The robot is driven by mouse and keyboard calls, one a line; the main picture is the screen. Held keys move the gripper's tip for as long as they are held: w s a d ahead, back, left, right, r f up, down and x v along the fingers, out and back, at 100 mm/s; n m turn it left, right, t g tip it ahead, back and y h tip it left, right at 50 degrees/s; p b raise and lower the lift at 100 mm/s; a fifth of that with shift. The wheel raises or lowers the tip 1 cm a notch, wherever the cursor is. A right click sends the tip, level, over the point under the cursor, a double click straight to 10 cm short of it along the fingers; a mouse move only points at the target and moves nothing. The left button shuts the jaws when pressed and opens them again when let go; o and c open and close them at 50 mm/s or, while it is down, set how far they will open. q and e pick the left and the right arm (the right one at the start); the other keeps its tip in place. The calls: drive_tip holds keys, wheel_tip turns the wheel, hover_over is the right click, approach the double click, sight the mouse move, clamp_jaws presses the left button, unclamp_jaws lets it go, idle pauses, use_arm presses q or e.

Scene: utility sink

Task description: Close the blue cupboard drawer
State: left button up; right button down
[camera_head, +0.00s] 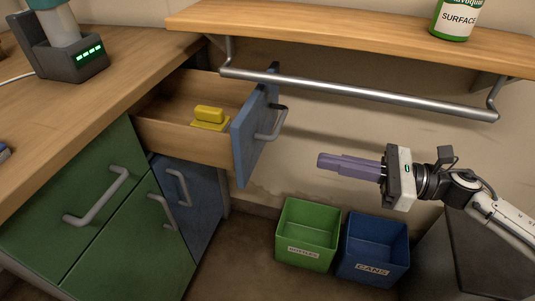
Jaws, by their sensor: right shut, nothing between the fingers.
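The blue cupboard drawer (241,144) is pulled out from under the wooden counter, its blue front facing right. The front carries a grey bar handle (272,124). Inside the wooden drawer box lies a yellow block-shaped object (209,117) on a yellow base. My right gripper (322,160) comes in from the right with its purple fingers shut and empty. It points left toward the drawer front, to the right of the handle and apart from it in the picture. My left gripper is not in view.
A metal rail (360,94) runs under a wooden shelf (330,35) above my right gripper. A green bin (307,234) and a blue bin (374,248) stand on the floor below. Green cupboard fronts (60,215) and a blue door (190,203) lie left.

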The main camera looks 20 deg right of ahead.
approach(251, 146)
drive_tip(key=x, duration=0.5)
drive_tip(key=shift+r, duration=0.2)
drive_tip(key=shift+w+a+f, duration=0.1)
drive_tip(key=shift+w+a, duration=0.25)
drive_tip(key=shift+a, duration=0.3)
